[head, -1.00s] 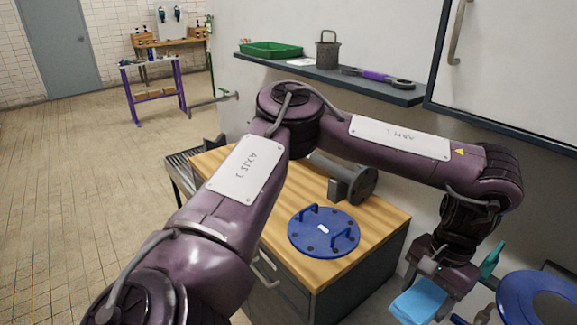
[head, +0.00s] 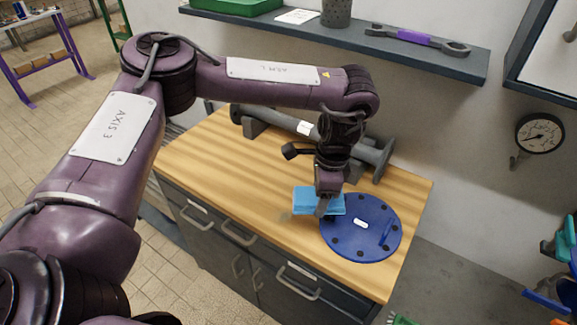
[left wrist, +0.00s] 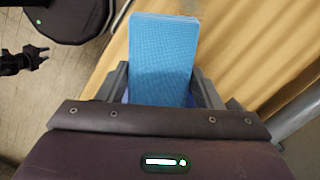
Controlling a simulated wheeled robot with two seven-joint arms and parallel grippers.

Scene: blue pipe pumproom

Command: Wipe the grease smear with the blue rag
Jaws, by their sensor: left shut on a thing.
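The blue rag (head: 306,199) is a folded light-blue pad above the wooden worktop, at the left edge of the round blue plate. My left gripper (head: 325,206) is shut on it and points down. In the left wrist view the rag (left wrist: 163,55) sticks out from between the fingers (left wrist: 160,90). A faint greyish patch (head: 285,216), possibly the grease smear, shows on the wood just left of the rag. Whether the rag touches the wood I cannot tell.
A shelf (head: 350,36) with a wrench (head: 415,39) runs along the wall. The worktop's left part (head: 215,160) is clear.

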